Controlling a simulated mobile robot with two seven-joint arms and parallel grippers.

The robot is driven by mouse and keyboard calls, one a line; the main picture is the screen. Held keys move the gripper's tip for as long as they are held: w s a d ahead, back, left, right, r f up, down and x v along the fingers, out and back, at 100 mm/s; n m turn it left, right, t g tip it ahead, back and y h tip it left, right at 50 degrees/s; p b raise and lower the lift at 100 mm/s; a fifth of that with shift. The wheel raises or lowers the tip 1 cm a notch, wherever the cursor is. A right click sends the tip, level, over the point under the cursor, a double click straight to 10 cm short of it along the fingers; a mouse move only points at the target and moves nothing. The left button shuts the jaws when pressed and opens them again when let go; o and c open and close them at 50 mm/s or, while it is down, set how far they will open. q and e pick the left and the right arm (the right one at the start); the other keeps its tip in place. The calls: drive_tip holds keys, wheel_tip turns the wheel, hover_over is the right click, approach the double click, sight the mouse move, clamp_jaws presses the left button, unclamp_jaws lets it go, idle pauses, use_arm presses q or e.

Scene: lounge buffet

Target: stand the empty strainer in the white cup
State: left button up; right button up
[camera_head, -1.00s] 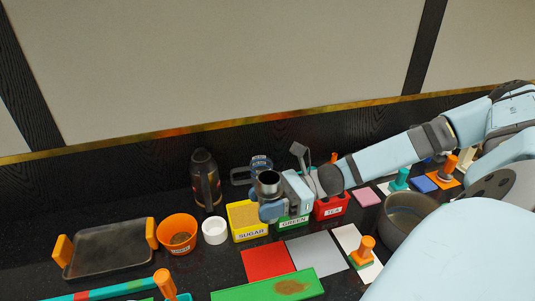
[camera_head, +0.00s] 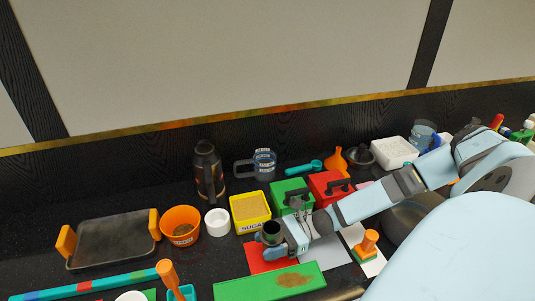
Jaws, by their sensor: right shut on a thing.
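My right gripper (camera_head: 272,240) is shut on a dark, open-topped metal cylinder, which looks like the strainer (camera_head: 271,228). It holds it upright over the red mat, in front of the yellow sugar box. Its inside looks dark; I cannot tell its contents. A small white cup (camera_head: 216,222) stands between the orange bowl and the sugar box, left of and a little behind the held strainer, apart from it. Another round white thing (camera_head: 131,297) is cut off by the bottom edge. My left gripper is not in view.
The orange bowl (camera_head: 181,226), yellow sugar box (camera_head: 250,209), green box (camera_head: 291,194) and red box (camera_head: 327,183) stand close together. A dark flask (camera_head: 208,172) and glass mug (camera_head: 264,162) stand behind. A dark tray (camera_head: 112,241) lies left; a green board (camera_head: 235,288) lies in front.

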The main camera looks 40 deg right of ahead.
drive_tip(key=shift+f, duration=0.6)
drive_tip(key=shift+f, duration=0.15)
drive_tip(key=o, duration=1.2)
drive_tip(key=v, duration=0.7)
drive_tip(key=shift+s+d+b, duration=0.1)
drive_tip(key=shift+d+b, duration=0.15)
drive_tip(key=shift+b, duration=0.15)
